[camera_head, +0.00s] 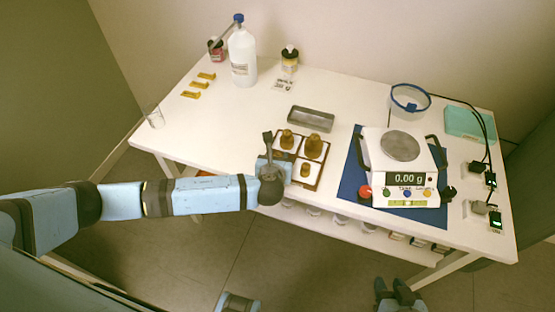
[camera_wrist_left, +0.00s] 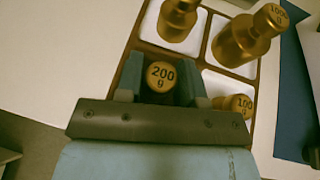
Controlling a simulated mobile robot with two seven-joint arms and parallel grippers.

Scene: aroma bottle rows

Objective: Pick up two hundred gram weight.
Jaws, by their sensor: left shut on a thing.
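The two hundred gram weight (camera_wrist_left: 160,76) is a brass knob marked "200 g". In the left wrist view it sits between the two fingers of my left gripper (camera_wrist_left: 161,84), which is shut on it. It is over the near left compartment of the wooden weight box (camera_wrist_left: 195,62); I cannot tell whether it is clear of the box. In the head view my left gripper (camera_head: 268,158) is at the left side of the box (camera_head: 311,181) and hides this weight. My right gripper (camera_head: 398,292) shows at the bottom edge; its opening is unclear.
Other brass weights stand in the box: one marked 1000 g (camera_wrist_left: 250,36), one marked 100 g (camera_wrist_left: 236,104), and another (camera_wrist_left: 177,18). A scale (camera_head: 402,170) reading 0.00 g is right of the box. A grey tray (camera_head: 311,119) lies behind. The table's left middle is clear.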

